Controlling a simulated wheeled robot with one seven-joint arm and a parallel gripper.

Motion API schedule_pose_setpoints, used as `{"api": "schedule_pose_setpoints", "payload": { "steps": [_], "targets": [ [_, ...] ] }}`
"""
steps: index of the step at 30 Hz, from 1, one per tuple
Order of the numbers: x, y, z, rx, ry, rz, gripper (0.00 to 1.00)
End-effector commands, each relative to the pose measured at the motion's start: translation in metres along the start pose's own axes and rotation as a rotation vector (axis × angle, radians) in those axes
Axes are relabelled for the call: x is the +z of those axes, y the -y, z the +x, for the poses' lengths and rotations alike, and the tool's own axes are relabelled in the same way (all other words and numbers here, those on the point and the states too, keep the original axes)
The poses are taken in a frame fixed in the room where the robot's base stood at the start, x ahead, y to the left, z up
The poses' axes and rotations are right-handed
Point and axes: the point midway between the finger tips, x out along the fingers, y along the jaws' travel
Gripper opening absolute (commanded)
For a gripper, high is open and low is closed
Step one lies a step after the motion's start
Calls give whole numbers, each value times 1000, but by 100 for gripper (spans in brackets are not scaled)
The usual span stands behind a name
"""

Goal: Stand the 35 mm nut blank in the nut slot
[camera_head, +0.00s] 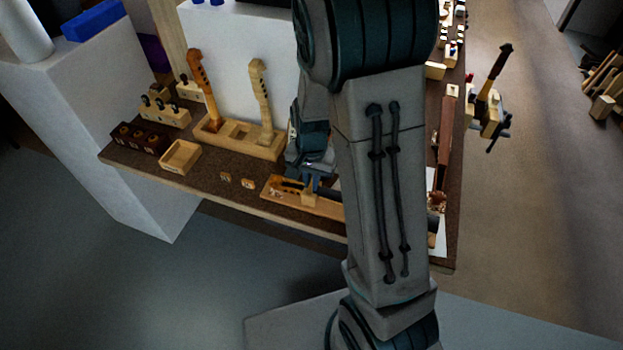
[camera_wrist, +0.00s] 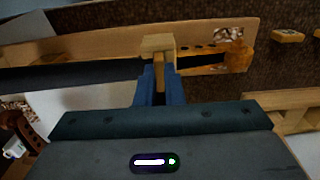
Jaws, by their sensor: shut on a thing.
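My gripper (camera_wrist: 159,84) points down at the neck with its two blue fingers close together. It is shut on a narrow pale piece (camera_wrist: 158,64), apparently the nut blank, mostly hidden between the fingers. A neck lies on a wooden board (camera_wrist: 100,48): the black fingerboard (camera_wrist: 70,75) is left of the fingers and the orange-brown pegbox (camera_wrist: 236,60) is right. A pale block (camera_wrist: 158,42) stands just beyond the fingertips. The nut slot is hidden, and I cannot tell whether the blank touches it. In the head view my gripper (camera_head: 312,184) is low over the board (camera_head: 330,208).
Two small blanks (camera_head: 225,177) (camera_head: 248,183) lie on the brown bench left of the board. An empty wooden tray (camera_head: 180,157), a dark block with holes (camera_head: 138,138) and a rack (camera_head: 238,139) holding two upright necks stand farther left. My arm hides the bench's middle.

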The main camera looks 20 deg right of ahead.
Motion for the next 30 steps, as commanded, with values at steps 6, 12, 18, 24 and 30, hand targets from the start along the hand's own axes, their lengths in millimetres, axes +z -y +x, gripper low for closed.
{"api": "schedule_pose_setpoints", "payload": {
  "steps": [6, 12, 18, 24, 30],
  "targets": [
    [0, 0, 0, 0, 0, 0, 0],
    [0, 0, 0, 0, 0, 0, 33],
    [0, 0, -1, 0, 0, 0, 33],
    [-1, 1, -18, -3, -3, -2, 33],
    [-1, 1, -62, -5, -5, -1, 33]
  ]
}}
